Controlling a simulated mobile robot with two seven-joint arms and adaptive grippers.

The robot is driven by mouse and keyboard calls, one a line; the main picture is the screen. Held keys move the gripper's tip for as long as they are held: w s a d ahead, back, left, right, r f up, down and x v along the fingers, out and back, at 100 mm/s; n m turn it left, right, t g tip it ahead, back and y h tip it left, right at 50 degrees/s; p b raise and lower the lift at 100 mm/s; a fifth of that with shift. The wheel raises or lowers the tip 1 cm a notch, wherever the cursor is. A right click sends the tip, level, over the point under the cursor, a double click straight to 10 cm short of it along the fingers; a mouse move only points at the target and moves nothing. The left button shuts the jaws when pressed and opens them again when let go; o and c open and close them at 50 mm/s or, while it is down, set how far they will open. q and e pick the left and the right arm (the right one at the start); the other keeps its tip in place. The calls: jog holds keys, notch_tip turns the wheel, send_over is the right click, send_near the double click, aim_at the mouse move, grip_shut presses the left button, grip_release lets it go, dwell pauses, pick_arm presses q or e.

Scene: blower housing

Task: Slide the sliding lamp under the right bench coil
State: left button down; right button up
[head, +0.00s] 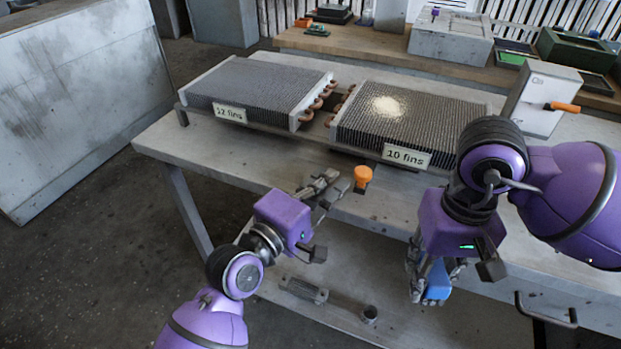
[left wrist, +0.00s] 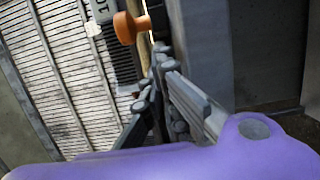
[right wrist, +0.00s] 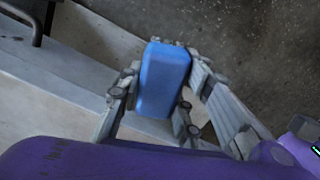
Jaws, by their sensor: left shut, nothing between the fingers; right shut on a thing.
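The right bench coil (head: 408,125), labelled "10 fins", lies on the bench with a bright patch of light on its finned top. An orange knob (head: 363,175) stands out at its front edge; it looks like the sliding lamp's handle, and the lamp body is hidden. My left gripper (head: 328,182) is shut and empty, just left of the knob. In the left wrist view the knob (left wrist: 128,27) is beside the fingertips, with no clear contact. My right gripper (head: 428,290) is shut on a blue block (right wrist: 165,80), low in front of the bench.
The left coil (head: 255,88), labelled "12 fins", sits beside the right one, with copper bends between them. A white box with an orange handle (head: 540,100) stands at the right. A lower shelf (head: 345,265) holds small metal parts. A back bench (head: 375,45) carries boxes.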

aim_at(364, 201)
pick_arm(q)
jog(key=shift+d, duration=0.2)
pick_arm(e)
jog(key=shift+w, duration=0.1)
